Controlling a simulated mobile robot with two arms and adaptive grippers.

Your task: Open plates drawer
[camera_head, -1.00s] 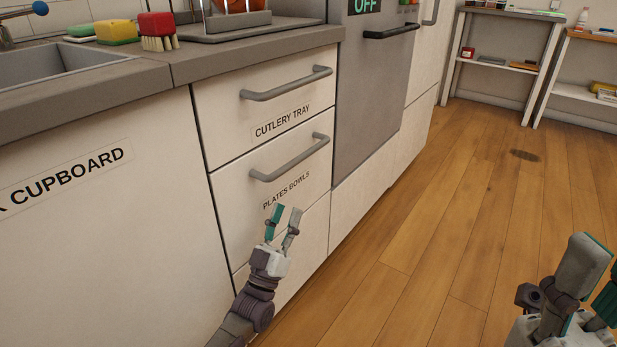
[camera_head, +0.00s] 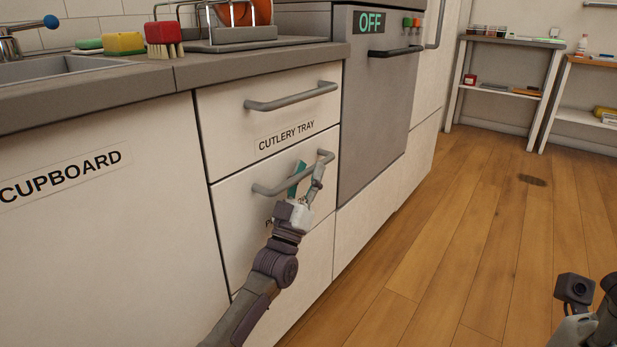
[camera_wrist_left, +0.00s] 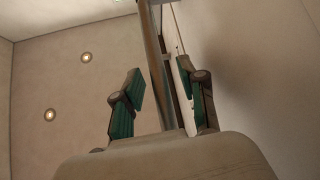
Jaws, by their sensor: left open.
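The plates drawer (camera_head: 235,210) is the white front below the one labelled CUTLERY TRAY, and it looks shut, flush with the cabinet. Its own label is mostly hidden behind my left gripper. Its grey bar handle (camera_head: 268,189) runs across the front. My left gripper (camera_head: 308,172) is open at the right half of this handle, its fingertips level with the bar. In the left wrist view the two teal-padded fingers (camera_wrist_left: 163,100) stand apart, with a long bar between them, probably the handle. Contact cannot be told. Only part of my right gripper (camera_head: 590,312) shows at the lower right; its fingertips are out of view.
The cutlery drawer (camera_head: 225,110) with its handle (camera_head: 290,97) is just above. The cupboard (camera_head: 100,240) is to the left, and an appliance showing OFF (camera_head: 375,120) is to the right. The wooden floor (camera_head: 450,240) is clear. Shelves (camera_head: 500,90) stand far back.

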